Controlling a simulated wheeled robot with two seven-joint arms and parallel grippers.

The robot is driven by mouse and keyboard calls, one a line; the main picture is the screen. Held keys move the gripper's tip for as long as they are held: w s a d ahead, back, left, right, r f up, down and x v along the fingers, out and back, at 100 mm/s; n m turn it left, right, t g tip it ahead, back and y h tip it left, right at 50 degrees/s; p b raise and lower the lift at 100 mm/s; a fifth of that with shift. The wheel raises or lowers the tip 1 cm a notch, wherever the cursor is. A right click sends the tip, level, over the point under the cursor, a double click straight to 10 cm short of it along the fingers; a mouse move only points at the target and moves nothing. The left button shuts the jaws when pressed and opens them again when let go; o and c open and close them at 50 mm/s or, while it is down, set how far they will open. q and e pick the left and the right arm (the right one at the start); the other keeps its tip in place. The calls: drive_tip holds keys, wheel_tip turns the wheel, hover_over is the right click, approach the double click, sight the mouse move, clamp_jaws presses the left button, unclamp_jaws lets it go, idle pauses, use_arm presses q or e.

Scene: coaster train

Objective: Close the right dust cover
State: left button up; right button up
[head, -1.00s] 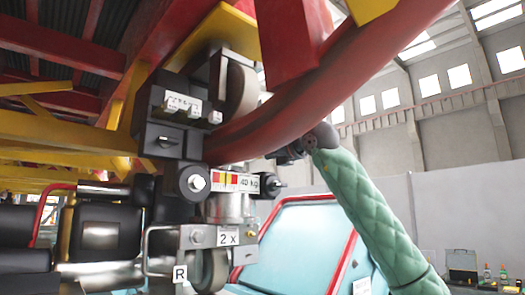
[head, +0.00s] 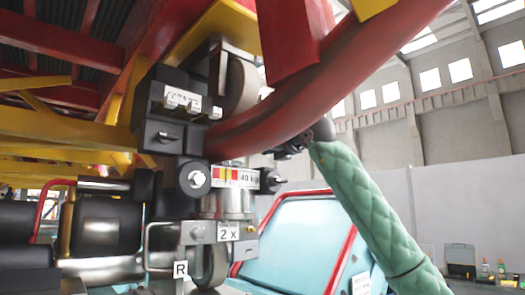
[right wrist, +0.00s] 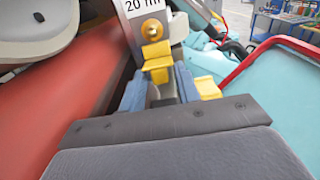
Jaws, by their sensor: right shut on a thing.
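The wheel unit hangs under the red rail in the head view, with a black housing (head: 160,120) beside the rail, a label reading 40 kg (head: 245,178) and wheels above and below the rail. I cannot tell for sure which part is the right dust cover. My right gripper (head: 287,149) is at the rail's lower right side, mostly hidden. In the right wrist view its blue fingers (right wrist: 160,90) close around a stepped yellow piece (right wrist: 156,66), below a brass screw (right wrist: 152,28) and a label with 20 on it (right wrist: 145,5). My left gripper is not in view.
The curved red rail (head: 330,80) crosses close above my right forearm. A light blue car body with red trim (head: 300,232) stands below. Black seats fill the lower left. Bottles and a case (head: 461,262) sit far right. Open air lies right of my arm.

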drive_tip(key=shift+d+r+g+h, duration=0.1)
drive_tip(key=shift+r+g+h, duration=0.2)
drive_tip(key=shift+r+g, duration=0.1)
drive_tip(key=shift+s+r+g+h+p, duration=0.15)
drive_tip(key=shift+r+g+h+p, duration=0.7)
drive_tip(key=shift+g+p, duration=0.35)
drive_tip(key=shift+r+g+h+p, duration=0.3)
drive_tip(key=shift+g+h+p, duration=0.35)
drive_tip(key=shift+g+p, duration=0.2)
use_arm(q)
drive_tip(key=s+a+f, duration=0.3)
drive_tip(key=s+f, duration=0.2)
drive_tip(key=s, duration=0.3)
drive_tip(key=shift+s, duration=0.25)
use_arm(e)
drive_tip(key=shift+g, duration=0.25)
drive_tip(key=o, duration=0.7)
drive_tip(key=shift+f, duration=0.1)
drive_tip(key=shift+c, duration=0.2)
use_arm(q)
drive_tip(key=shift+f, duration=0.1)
